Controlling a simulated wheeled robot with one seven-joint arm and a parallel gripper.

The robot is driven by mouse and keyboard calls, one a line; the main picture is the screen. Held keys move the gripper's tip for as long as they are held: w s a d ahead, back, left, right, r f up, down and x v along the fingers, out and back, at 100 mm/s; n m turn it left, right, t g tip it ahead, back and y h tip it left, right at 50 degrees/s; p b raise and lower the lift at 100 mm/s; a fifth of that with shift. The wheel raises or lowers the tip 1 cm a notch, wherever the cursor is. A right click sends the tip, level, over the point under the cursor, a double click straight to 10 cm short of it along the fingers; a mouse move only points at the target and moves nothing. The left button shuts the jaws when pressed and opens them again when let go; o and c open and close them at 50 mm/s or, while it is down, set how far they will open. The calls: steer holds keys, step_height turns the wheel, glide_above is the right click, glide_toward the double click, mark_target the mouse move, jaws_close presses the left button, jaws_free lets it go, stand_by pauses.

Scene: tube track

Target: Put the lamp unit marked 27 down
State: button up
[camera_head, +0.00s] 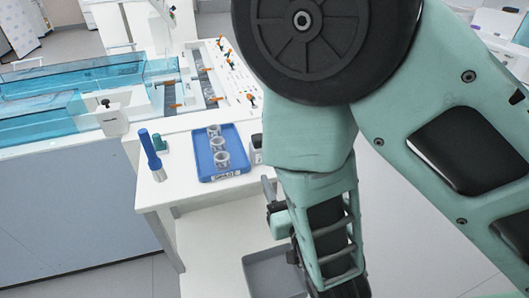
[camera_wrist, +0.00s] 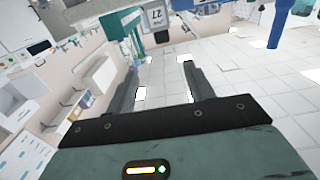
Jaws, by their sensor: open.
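In the wrist view a pale label reading 27 upside down (camera_wrist: 157,16) shows at the top, beside a teal part. It lies beyond my fingertips, not between them. I cannot tell how much of the lamp unit it belongs to is in view, or what it rests on. My gripper (camera_wrist: 162,66) is open, with its two dark fingers apart and nothing visible between them. In the head view the lamp unit cannot be picked out for certain, and my arm hides much of the right side.
In the head view a blue tray (camera_head: 235,174) holding several clear ring-shaped cups sits on the white bench. A blue cylinder (camera_head: 150,150) stands left of it. A grey bin (camera_head: 272,272) is below. Clear blue covers (camera_head: 60,95) and an orange-clipped track are behind.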

mark_target(260, 143)
steer(key=p+x, duration=0.1)
steer(key=x, duration=0.8)
steer(key=shift+w, duration=0.2)
steer(key=shift+a+f+p+x, duration=0.1)
steer(key=shift+p+x, duration=0.05)
steer(key=shift+x, duration=0.9)
steer(key=shift+a+f+p+x, duration=0.1)
steer(key=shift+f+p+x, duration=0.05)
steer(key=shift+x, duration=0.95)
steer(key=shift+a+f+p+x, duration=0.1)
steer(key=shift+a+p+x, duration=0.05)
steer(key=shift+x, duration=0.9)
steer(key=shift+s, duration=0.1)
jaws_close()
